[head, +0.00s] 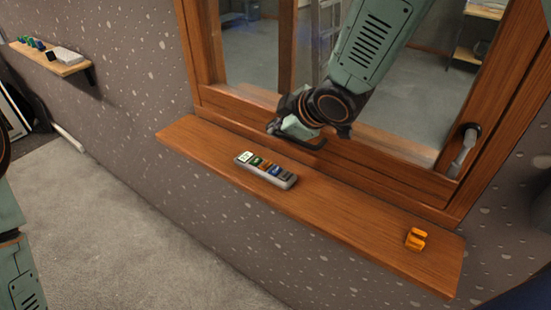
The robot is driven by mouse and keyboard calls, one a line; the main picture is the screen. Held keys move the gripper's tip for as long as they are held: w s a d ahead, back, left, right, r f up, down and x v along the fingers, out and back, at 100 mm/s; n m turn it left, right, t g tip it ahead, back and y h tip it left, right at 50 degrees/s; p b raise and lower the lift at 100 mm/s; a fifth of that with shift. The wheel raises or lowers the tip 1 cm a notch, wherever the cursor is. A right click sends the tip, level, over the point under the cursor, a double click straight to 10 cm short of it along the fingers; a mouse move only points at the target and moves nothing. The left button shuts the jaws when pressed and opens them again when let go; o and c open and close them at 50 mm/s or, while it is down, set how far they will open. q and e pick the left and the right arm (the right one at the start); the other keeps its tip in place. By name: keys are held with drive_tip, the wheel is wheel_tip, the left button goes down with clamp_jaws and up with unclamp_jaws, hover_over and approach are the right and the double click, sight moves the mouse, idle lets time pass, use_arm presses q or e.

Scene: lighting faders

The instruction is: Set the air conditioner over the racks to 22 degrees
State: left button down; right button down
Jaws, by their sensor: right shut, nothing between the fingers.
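A grey remote-like strip (266,170) with a row of coloured keys and a pale end panel lies on the wooden window sill (370,235). The writing on its panel is too small to read. My right gripper (316,146) is shut and empty, above the back of the sill, just behind and to the right of the strip, apart from it. No air conditioner or racks can be made out for certain. Parts of my left arm show at the left edge; its gripper is out of view.
An orange clip-like object (416,239) sits at the sill's right end. The window has a wooden frame and a metal handle (462,150). A small wall shelf (52,60) with several small items hangs at upper left. Carpeted floor (110,235) is open below.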

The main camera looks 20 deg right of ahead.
drive_tip(key=shift+r, duration=0.15)
idle(0.4)
drive_tip(key=b, duration=0.6)
hover_over(278, 171)
wheel_tip(278, 171, down, 6)
drive_tip(key=shift+f, duration=0.25)
drive_tip(key=shift+f+b, duration=1.2)
drive_tip(key=shift+f, duration=0.05)
drive_tip(key=shift+f+b, duration=0.3)
drive_tip(key=shift+f, duration=0.1)
drive_tip(key=shift+a+f, duration=0.1)
drive_tip(key=shift+f, duration=0.25)
idle(0.6)
drive_tip(key=shift+r, duration=0.1)
drive_tip(key=shift+r+p, duration=0.6)
drive_tip(key=shift+r, duration=0.1)
